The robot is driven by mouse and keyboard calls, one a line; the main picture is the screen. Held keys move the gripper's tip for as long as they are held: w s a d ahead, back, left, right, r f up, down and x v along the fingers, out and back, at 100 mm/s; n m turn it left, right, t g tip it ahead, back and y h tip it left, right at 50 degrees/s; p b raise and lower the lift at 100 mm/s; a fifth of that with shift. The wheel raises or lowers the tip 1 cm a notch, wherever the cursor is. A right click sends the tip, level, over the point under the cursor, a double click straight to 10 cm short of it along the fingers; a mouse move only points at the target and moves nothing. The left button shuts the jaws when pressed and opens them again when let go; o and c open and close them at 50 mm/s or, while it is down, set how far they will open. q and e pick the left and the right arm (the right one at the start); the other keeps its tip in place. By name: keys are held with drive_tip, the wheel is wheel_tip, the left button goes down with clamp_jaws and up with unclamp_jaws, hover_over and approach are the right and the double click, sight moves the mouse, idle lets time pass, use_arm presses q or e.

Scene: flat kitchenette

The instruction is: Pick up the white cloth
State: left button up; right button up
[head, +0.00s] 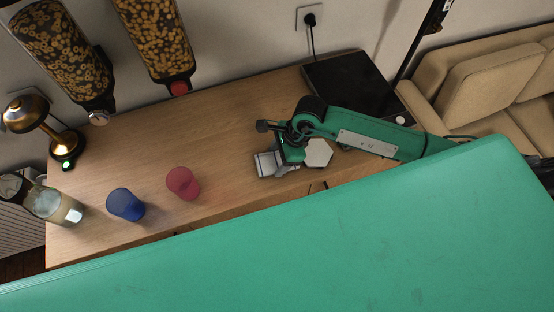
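My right gripper (274,164) reaches in from the right, low over the front part of the wooden counter (225,125). Its grey finger parts are small, and I cannot tell whether they are open or shut. A flat, pale, six-sided piece (318,153) lies just right of the gripper, partly edged by my arm; I cannot tell for sure whether it is the white cloth. No other clear white cloth shows, and anything between or beneath the fingers is hidden. My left gripper is not in view.
A red cup (183,183), a blue cup (126,205) and a glass jar (56,206) stand left along the counter's front. A brass lamp (45,130) stands at the far left. Two cereal dispensers (155,40) hang behind. A black hob-like slab (350,83) lies back right.

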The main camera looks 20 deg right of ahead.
sight(278, 160)
drive_tip(key=shift+r, duration=0.1)
drive_tip(key=shift+c, duration=0.3)
drive_tip(key=shift+r, duration=0.6)
wheel_tip(278, 160, up, 19)
drive_tip(key=b, duration=0.4)
drive_tip(key=shift+f, duration=0.15)
drive_tip(key=shift+o, duration=1.1)
drive_tip(key=shift+c, duration=0.7)
drive_tip(key=shift+s+f, duration=0.1)
